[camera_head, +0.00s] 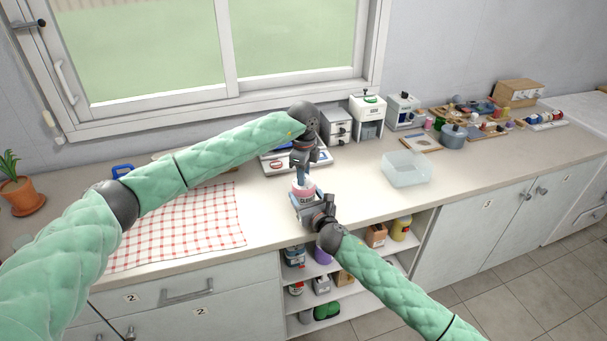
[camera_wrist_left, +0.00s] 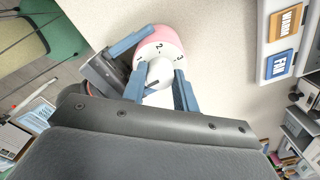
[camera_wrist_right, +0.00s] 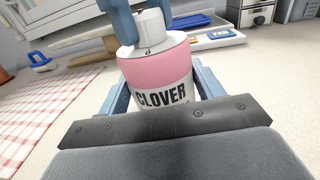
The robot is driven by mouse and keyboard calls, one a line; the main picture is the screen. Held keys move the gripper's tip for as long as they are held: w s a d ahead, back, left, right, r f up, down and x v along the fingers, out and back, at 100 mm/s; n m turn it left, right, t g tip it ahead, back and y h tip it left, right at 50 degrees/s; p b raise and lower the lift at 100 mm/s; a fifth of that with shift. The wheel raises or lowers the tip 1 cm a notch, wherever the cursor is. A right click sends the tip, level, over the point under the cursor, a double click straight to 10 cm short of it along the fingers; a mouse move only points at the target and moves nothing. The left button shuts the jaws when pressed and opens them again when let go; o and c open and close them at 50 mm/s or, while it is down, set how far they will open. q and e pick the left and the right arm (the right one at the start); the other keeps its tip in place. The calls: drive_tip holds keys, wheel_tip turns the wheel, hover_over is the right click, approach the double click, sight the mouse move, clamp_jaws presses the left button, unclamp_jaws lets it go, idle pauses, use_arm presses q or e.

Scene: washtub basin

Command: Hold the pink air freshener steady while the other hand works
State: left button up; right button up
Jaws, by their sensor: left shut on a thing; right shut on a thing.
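The pink air freshener (camera_wrist_right: 160,68) is a pink cylinder with a white "CLOVER" label and a white top knob. It stands upright near the counter's front edge in the head view (camera_head: 302,188). My right gripper (camera_wrist_right: 158,95) is shut around its body, one finger on each side. My left gripper (camera_head: 301,176) comes from above and is shut on the white knob (camera_wrist_left: 159,73). The freshener's base is hidden by the right gripper.
A board with "WARM" and "FAN" tiles (camera_wrist_left: 285,35) lies behind the freshener. A clear plastic tub (camera_head: 406,169) stands to the right. A red checked cloth (camera_head: 190,225) lies to the left. Dispensers (camera_head: 368,116) stand at the back. Open shelves (camera_head: 340,292) are below the counter.

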use_arm(q)
drive_tip(key=o, duration=1)
wheel_tip(320, 180, up, 12)
use_arm(e)
drive_tip(key=o, duration=1.2)
